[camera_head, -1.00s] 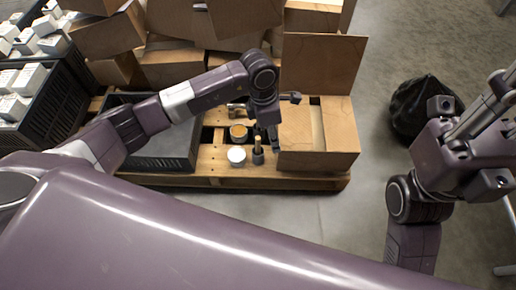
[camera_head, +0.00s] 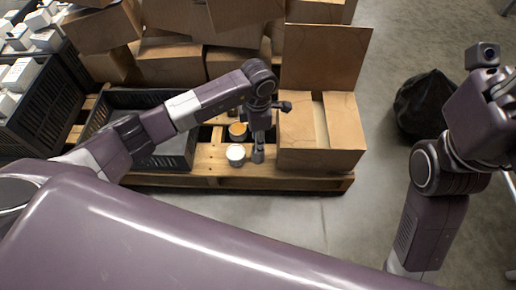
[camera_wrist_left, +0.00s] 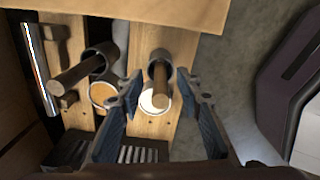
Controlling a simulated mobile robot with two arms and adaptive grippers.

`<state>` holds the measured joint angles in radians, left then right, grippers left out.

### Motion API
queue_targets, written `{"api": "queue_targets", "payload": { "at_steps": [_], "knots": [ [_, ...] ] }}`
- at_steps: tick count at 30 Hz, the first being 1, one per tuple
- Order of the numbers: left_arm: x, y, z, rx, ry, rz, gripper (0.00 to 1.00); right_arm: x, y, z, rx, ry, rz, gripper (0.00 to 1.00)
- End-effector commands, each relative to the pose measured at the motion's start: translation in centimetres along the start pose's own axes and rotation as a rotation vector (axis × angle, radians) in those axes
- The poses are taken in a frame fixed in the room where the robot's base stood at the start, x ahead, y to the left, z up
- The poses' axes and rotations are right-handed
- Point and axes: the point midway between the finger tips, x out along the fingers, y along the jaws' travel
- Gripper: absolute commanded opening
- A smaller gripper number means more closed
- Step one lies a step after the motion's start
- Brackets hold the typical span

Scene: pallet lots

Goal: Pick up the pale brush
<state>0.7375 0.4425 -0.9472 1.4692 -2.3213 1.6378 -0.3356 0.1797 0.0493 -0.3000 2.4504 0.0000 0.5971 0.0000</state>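A brush (camera_wrist_left: 160,82) with a light tan wooden handle stands in a dark round cup beside the white tin. Its handle lies between the spread fingers of my left gripper (camera_wrist_left: 166,99), with gaps on both sides. In the head view my left gripper (camera_head: 258,150) is low over the pallet and hides most of this brush. A second, browner brush (camera_wrist_left: 82,72) stands in another dark cup to the left in the wrist view, outside the fingers. My right gripper (camera_head: 503,88) is at the right edge, its fingers not clear.
A white tin (camera_head: 236,155) and an orange-topped tin (camera_head: 238,131) stand on the wooden pallet (camera_head: 212,160). An open cardboard box (camera_head: 320,160) is close to the right. A dark crate (camera_head: 165,165) is left. A black bag (camera_head: 422,105) lies on the floor.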

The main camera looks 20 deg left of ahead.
Motion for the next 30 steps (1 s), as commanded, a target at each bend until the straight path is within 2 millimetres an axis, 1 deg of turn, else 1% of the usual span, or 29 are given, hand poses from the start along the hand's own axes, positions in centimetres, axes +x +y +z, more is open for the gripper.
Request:
{"api": "queue_targets", "payload": {
  "at_steps": [5, 6, 12, 15, 25, 30],
  "knots": [
    [0.0, 0.0, 0.0, 0.0, 0.0, 0.0, 0.33, 0.1, 0.0, 0.0, 0.0, 0.0, 0.0, 0.2],
    [0.0, 0.0, 0.0, 0.0, 0.0, 0.0, 0.31, 0.1, 0.0, 0.0, 0.0, 0.0, 0.0, 0.2],
    [0.0, 0.0, 0.0, 0.001, 0.0, -0.001, 0.09, 0.1, 0.0, 0.0, 0.0, 0.0, 0.0, 0.2],
    [0.0, 0.0, 0.0, 0.001, 0.0, -0.001, 0.0, 0.1, 0.0, 0.0, 0.0, -0.001, 0.0, 0.2],
    [-0.2, 0.0, 0.0, 0.001, 0.0, 0.0, 0.0, 0.1, 0.0, 0.0, 0.001, 0.0, 0.0, 0.2],
    [-1.5, 0.0, 0.0, 0.001, 0.0, 0.0, 0.0, 0.6, 0.1, -0.1, 0.001, 0.006, 0.003, 0.2]
  ]
}}
